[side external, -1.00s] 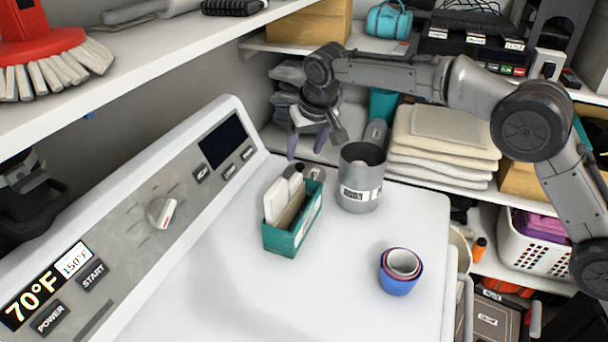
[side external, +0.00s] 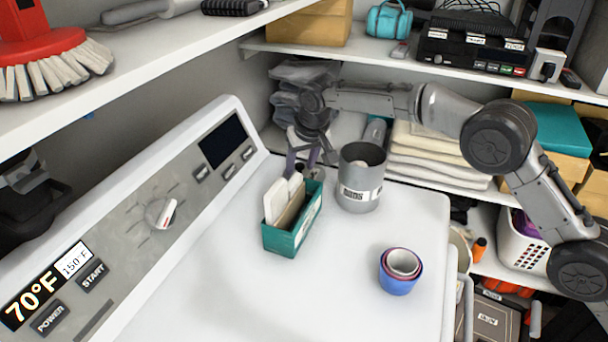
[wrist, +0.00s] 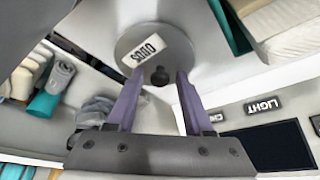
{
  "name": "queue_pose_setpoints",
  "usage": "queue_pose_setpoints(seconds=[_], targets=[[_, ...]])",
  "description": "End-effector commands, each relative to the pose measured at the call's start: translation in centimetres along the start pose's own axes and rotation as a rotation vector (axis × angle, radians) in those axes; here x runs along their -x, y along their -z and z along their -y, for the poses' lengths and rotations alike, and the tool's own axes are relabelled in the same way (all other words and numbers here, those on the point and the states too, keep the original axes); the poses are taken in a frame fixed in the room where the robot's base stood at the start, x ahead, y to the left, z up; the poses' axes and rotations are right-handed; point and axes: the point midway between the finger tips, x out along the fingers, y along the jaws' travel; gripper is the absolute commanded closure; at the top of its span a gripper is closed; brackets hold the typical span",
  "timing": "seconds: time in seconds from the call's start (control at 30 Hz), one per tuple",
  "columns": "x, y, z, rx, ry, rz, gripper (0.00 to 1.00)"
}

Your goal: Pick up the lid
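The lid (wrist: 150,32) is a round grey disc with a white label and a small black knob (wrist: 160,76). In the wrist view it lies on the white washer top, with the knob between my gripper's two purple fingers. My gripper (wrist: 157,75) is open, with a gap on each side of the knob. In the side view my gripper (side external: 309,163) is low behind the teal box, and the lid is mostly hidden there. The grey canister (side external: 351,197) with a matching label stands open-topped to the right of my gripper.
A teal box (side external: 281,240) holding white and tan items stands in front of my gripper. Nested cups (side external: 398,284) sit at the front right. Folded towels (side external: 437,170) lie on the shelf behind. The washer's control panel (side external: 160,213) rises on the left.

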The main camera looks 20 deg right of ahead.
Motion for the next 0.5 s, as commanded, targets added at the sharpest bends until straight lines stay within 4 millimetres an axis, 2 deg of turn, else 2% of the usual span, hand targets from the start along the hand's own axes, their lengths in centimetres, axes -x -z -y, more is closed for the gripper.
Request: queue_pose_setpoints(seconds=[0.03,0.27,0.5], targets=[[0.01,-0.01,0.01,0.000,0.000,0.000,0.59],[0.01,-0.02,0.02,0.000,0.000,0.001,1.00],[0.03,-0.02,0.02,0.000,0.000,0.000,1.00]])
